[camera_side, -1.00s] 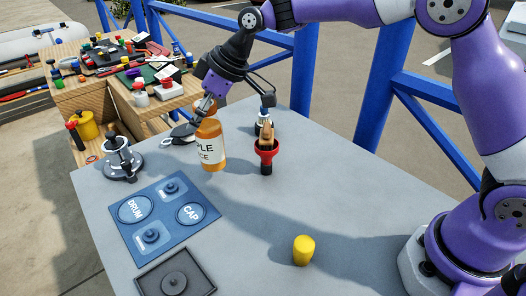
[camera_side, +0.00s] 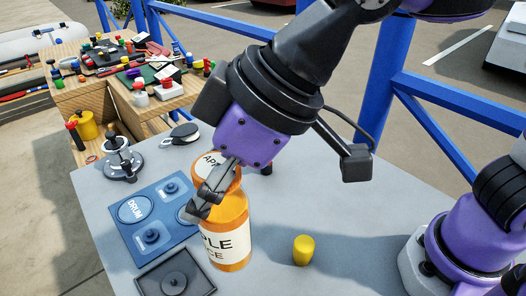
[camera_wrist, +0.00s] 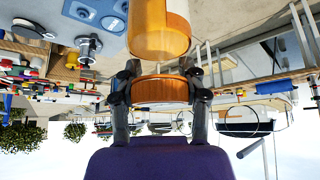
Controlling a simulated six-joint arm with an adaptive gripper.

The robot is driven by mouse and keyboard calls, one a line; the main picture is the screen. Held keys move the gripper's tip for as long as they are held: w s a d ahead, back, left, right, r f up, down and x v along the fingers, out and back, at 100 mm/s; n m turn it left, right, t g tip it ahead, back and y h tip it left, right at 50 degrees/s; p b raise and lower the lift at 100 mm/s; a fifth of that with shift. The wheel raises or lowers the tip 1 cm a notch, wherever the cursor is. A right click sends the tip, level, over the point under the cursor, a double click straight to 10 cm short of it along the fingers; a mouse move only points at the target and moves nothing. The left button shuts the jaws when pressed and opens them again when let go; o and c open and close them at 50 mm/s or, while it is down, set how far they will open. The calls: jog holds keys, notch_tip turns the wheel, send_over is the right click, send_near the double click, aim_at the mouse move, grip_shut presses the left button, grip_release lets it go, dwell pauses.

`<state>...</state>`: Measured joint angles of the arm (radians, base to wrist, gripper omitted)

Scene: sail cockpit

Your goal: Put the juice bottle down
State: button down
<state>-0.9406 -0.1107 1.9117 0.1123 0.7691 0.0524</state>
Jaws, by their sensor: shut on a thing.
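The juice bottle (camera_side: 228,243) is orange with a white label whose visible letters include "PLE". The bottle is near upright, over the front part of the grey table (camera_side: 345,215). I cannot tell whether its base touches the table. In the wrist view, the orange-and-white bottle (camera_wrist: 160,32) extends past my gripper (camera_wrist: 160,92), with its round top (camera_wrist: 160,90) between the two dark fingers.
A blue panel (camera_side: 123,235) marked "DRUM" lies left of the bottle, partly hidden by it. A dark tray (camera_side: 147,280) lies at the front left, and a yellow cylinder (camera_side: 303,250) stands right. A winch part (camera_side: 120,160) and a pulley block (camera_side: 181,136) sit farther back.

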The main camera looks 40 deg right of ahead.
jog(key=shift+s+d, duration=0.1)
jog(key=shift+s, duration=0.8)
jog(key=shift+d+f, duration=0.2)
jog(key=shift+f, duration=0.05)
jog(key=w+d+f, duration=0.4)
jog(key=w+f, duration=0.6)
jog(key=shift+d+f, duration=0.15)
jog(key=shift+f, duration=0.35)
jog(key=shift+c, duration=1.7)
grip_release()
